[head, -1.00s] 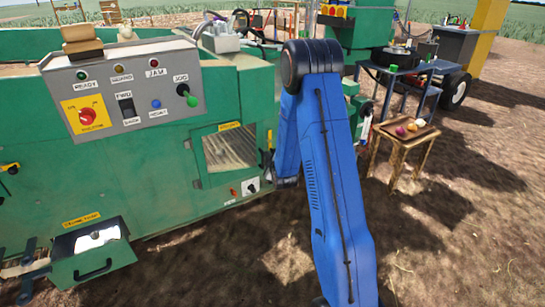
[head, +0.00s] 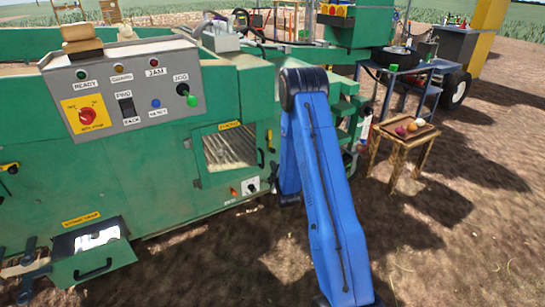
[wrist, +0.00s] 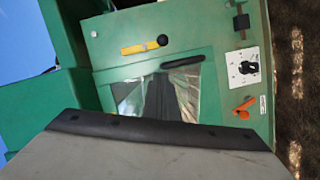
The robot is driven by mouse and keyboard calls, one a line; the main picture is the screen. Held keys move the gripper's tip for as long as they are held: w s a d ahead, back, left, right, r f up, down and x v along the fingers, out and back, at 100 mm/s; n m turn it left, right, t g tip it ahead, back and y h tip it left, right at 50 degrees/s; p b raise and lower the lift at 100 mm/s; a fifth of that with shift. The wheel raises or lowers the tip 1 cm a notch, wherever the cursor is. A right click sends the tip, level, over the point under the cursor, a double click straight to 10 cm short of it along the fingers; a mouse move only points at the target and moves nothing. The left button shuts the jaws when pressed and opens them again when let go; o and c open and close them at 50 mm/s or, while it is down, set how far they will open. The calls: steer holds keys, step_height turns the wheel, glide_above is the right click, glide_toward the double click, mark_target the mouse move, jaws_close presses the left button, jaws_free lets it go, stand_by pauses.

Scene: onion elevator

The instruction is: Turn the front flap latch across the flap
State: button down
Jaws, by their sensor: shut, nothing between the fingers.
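The front flap (head: 230,150) is a windowed green panel on the green machine, with a black handle (head: 261,158). It fills the middle of the wrist view (wrist: 185,90), turned sideways, with the handle (wrist: 183,62) above the window. The yellow latch (wrist: 140,48) with a black knob lies beside the flap edge, roughly parallel to the handle, not across the flap. My gripper (wrist: 165,128) shows as a large grey shape with a dark front edge, covering the window's lower part. It is shut, empty and apart from the latch. In the head view my blue arm hides it.
An orange lever (wrist: 243,108) and a black rotary knob on a white plate (wrist: 243,67) sit near the flap. The control panel (head: 140,112) is above left. A wooden stool (head: 402,140) and a blue table (head: 412,68) stand right. Bare soil lies in front.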

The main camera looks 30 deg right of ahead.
glide_toward(274, 152)
steer(key=w+a+r, duration=0.1)
steer(key=w+a, duration=0.2)
steer(key=w, duration=0.1)
steer(key=shift+w+d+f, duration=0.25)
steer(key=shift+w+d, duration=0.45)
steer(key=shift+d, duration=0.05)
steer(key=shift+w+d+f, duration=0.3)
steer(key=shift+w+d, duration=0.4)
steer(key=shift+d, duration=0.05)
steer(key=shift+d+f+n, duration=0.15)
steer(key=shift+d+n, duration=0.05)
steer(key=shift+n, duration=0.4)
steer(key=n, duration=0.1)
steer(key=d+n+t, duration=0.1)
steer(key=shift+d+f+n+h, duration=0.15)
steer(key=shift+f+n+h, duration=0.15)
steer(key=shift+n, duration=0.1)
steer(key=shift+w+d+r+n+t+y, duration=0.1)
steer(key=shift+d+r+n+t+y, duration=0.3)
steer(key=shift+d+n, duration=0.9)
steer(key=shift+d+r+n+t+y, duration=0.1)
steer(key=shift+d+r+n+t, duration=0.3)
steer(key=shift+n, duration=1.85)
steer(key=shift+w+d+r+n+t+y, duration=0.15)
steer(key=shift+d+n+t, duration=0.65)
steer(key=shift+n, duration=0.95)
steer(key=shift+s+d+r, duration=0.1)
steer(key=shift+d, duration=0.1)
